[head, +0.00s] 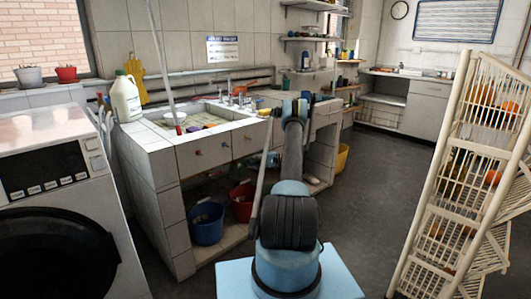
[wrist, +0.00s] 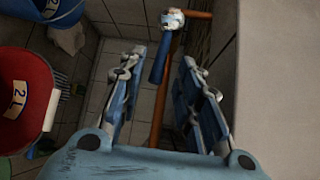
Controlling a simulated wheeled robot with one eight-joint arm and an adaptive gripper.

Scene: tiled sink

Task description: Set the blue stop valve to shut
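The stop valve (wrist: 172,19) shows at the top of the wrist view, with a pale round body on a copper pipe (wrist: 199,14). Its blue lever (wrist: 160,62) points down the picture, roughly along another length of copper pipe (wrist: 156,122). My gripper (wrist: 161,70) is open, its two fingers apart on either side of the lever in the picture. I see no clear contact, and cannot tell the depth between them. In the head view my gripper (head: 293,106) is at the sink's right front; the valve is not visible there.
A red bucket (wrist: 22,97) and a blue bucket (wrist: 66,12) stand left of the gripper in the wrist view. A pale wall or panel (wrist: 278,80) is close on the right. The tiled sink (head: 205,141) is ahead; a white crate rack (head: 440,190) stands right.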

